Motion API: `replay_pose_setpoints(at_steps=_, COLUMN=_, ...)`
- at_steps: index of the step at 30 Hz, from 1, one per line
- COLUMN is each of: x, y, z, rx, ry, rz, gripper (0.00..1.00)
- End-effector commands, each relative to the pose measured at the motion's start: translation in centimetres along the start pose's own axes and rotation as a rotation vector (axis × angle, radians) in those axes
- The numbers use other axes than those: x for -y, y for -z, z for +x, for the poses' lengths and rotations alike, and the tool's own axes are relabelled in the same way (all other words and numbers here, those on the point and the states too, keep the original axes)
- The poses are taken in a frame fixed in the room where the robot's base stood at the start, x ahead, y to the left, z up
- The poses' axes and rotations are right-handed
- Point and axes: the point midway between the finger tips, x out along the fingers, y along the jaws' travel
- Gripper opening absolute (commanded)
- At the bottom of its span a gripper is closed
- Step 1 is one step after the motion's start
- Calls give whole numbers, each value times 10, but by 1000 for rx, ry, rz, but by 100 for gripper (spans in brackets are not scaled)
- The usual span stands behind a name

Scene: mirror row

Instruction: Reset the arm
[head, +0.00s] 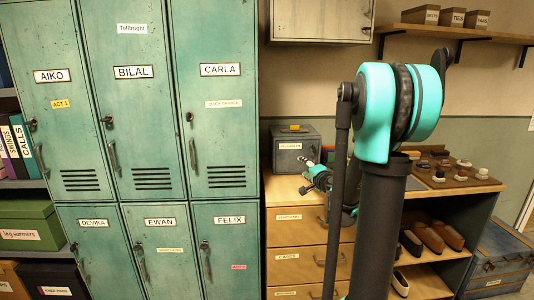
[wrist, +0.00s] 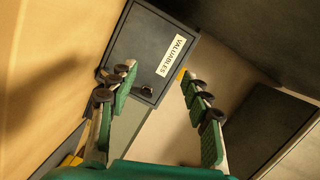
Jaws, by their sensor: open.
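My arm (head: 381,215) rises in the right half of the head view, with a teal joint at its top. My gripper (head: 308,177) shows small behind it, above the wooden drawer unit and partly hidden by my own links. In the wrist view my gripper (wrist: 157,72) has its two green-padded fingers spread apart, with nothing held between them. Beyond the fingertips is a dark grey box labelled VALUABLES (wrist: 150,50), with a small dark latch. I cannot tell the exact gap between fingertips and box.
Teal lockers (head: 155,140) with name labels fill the left. The grey box (head: 296,150) stands on the wooden drawer unit (head: 305,235). Brushes and jars (head: 460,172) sit on the counter at right. A shelf (head: 455,32) and a wall cabinet (head: 320,20) hang above. A blue trunk (head: 497,262) stands lower right.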

Motion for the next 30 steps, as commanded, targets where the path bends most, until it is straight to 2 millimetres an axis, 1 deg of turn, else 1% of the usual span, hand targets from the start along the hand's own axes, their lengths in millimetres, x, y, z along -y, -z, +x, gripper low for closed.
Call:
replay_pose_setpoints(at_steps=1, x=0, y=-28, z=-16, rx=67, ry=-32, rz=-79, gripper=49)
replay_pose_setpoints(at_steps=2, x=-3, y=-44, z=-26, rx=109, ry=-55, rz=-128, gripper=49)
replay_pose_setpoints(at_steps=3, x=-8, y=-65, z=-39, rx=166, ry=-88, rz=-195, gripper=49)
replay_pose_setpoints(at_steps=4, x=-13, y=-79, z=-50, rx=207, ry=-114, rz=-243, gripper=49)
replay_pose_setpoints(at_steps=5, x=-19, y=-92, z=-61, rx=247, ry=-142, rz=-291, gripper=49)
replay_pose_setpoints(at_steps=6, x=-29, y=-110, z=-77, rx=300, ry=-180, rz=-355, gripper=49)
replay_pose_setpoints(at_steps=8, x=-45, y=-132, z=-104, rx=378, ry=-243, rz=-447, gripper=49)
replay_pose_setpoints(at_steps=9, x=-58, y=-145, z=-122, rx=428, ry=-288, rz=-508, gripper=49)
replay_pose_setpoints(at_steps=11, x=-79, y=-160, z=-152, rx=500, ry=-359, rz=-597, gripper=49)
replay_pose_setpoints(at_steps=12, x=-93, y=-168, z=-173, rx=545, ry=-410, rz=-655, gripper=49)
replay_pose_setpoints(at_steps=14, x=-115, y=-176, z=-204, rx=608, ry=-488, rz=-738, gripper=49)
replay_pose_setpoints(at_steps=15, x=-129, y=-180, z=-224, rx=645, ry=-539, rz=-787, gripper=49)
replay_pose_setpoints(at_steps=18, x=-158, y=-180, z=-268, rx=718, ry=-658, rz=-892, gripper=49)
replay_pose_setpoints(at_steps=21, x=-178, y=-177, z=-300, rx=763, ry=-748, rz=-963, gripper=49)
replay_pose_setpoints(at_steps=24, x=-189, y=-172, z=-318, rx=784, ry=-803, rz=-1003, gripper=49)
replay_pose_setpoints(at_steps=25, x=-190, y=-172, z=-321, rx=788, ry=-812, rz=-1009, gripper=49)
replay_pose_setpoints(at_steps=30, x=-192, y=-171, z=-324, rx=791, ry=-821, rz=-1014, gripper=49)
